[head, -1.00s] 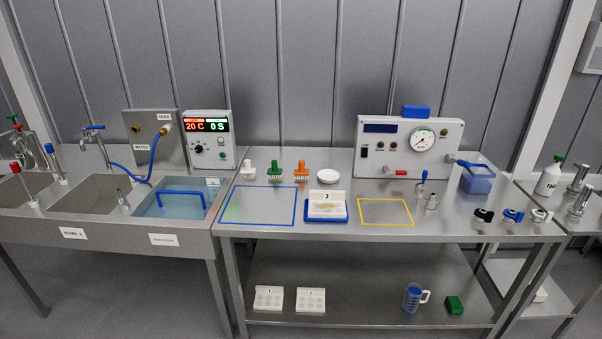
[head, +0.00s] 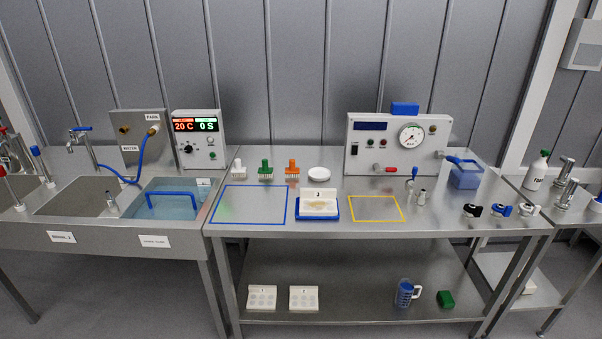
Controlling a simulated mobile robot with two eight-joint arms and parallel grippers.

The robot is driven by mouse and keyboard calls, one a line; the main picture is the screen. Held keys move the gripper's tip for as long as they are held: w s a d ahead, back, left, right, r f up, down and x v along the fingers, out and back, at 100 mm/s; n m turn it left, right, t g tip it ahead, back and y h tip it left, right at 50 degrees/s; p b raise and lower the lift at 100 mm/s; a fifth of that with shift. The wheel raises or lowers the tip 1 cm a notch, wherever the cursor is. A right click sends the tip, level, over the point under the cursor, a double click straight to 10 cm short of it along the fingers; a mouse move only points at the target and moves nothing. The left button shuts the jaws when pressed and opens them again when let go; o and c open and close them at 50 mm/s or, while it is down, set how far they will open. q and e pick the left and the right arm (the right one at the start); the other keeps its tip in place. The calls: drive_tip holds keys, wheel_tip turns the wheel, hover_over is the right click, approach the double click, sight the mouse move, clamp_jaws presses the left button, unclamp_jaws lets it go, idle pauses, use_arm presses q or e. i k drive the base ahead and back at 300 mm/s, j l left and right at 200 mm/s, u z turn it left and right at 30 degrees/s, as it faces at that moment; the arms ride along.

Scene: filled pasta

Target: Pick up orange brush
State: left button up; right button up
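The orange brush (head: 292,168) stands upright, bristles down, toward the back of the steel table (head: 330,225) in the head view. A green brush (head: 265,170) stands to its left and a white brush (head: 238,170) further left. A white round dish (head: 319,174) lies just to its right. Neither of my grippers shows in the head view.
In front of the brushes are a blue outlined square (head: 249,222) and a blue tray (head: 317,216) holding a white block. A yellow outline (head: 376,221) and a gauge panel (head: 362,160) are to the right. Sinks (head: 80,197) are on the left.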

sight(291, 171)
drive_tip(key=i+j+z, duration=0.1)
drive_tip(key=z, duration=0.25)
drive_tip(key=i+j+z, duration=0.15)
drive_tip(key=z, duration=0.2)
drive_tip(key=i+j+z, duration=0.2)
drive_tip(key=z, duration=0.15)
drive_tip(key=i+j+z, duration=0.2)
drive_tip(key=i+j, duration=0.2)
drive_tip(key=j, duration=0.25)
drive_tip(key=i+j, duration=0.15)
drive_tip(key=j, duration=0.2)
drive_tip(key=z, duration=0.05)
